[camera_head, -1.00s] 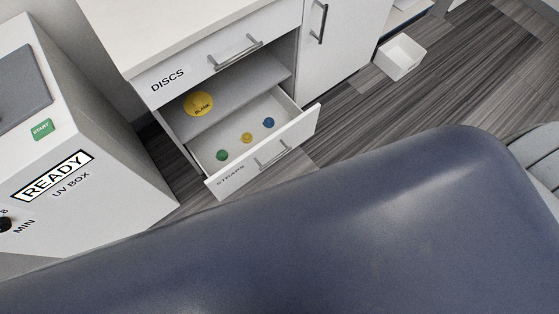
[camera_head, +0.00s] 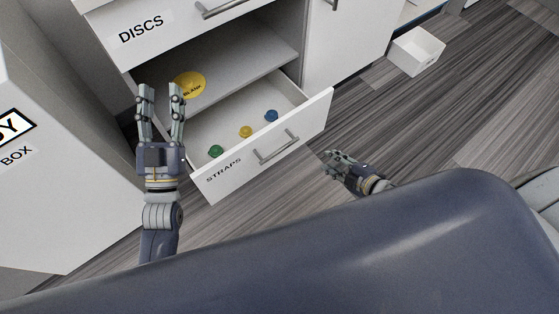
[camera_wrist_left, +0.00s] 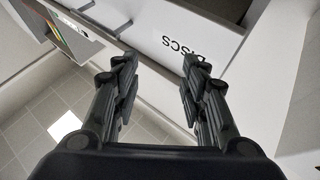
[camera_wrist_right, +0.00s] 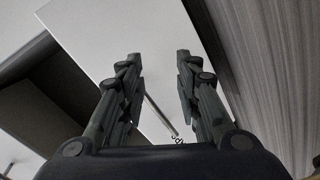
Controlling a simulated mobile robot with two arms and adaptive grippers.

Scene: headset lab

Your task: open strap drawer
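The strap drawer (camera_head: 234,174), a white drawer labelled STRAPS, stands pulled out of the cabinet. Its bar handle (camera_head: 278,148) is on the front panel, and a green, a yellow and a blue round item lie inside. My left gripper (camera_head: 160,92) is open and empty, fingers pointing up in the head view, left of the drawer. My right gripper (camera_head: 330,158) is low, right of the drawer front and apart from the handle in the head view. In the right wrist view its fingers (camera_wrist_right: 158,62) are apart, with the handle (camera_wrist_right: 160,115) showing between and beyond them.
The upper drawer (camera_head: 165,35) labelled DISCS is shut. A yellow BLANK disc (camera_head: 190,85) lies on the shelf surface above the strap drawer.

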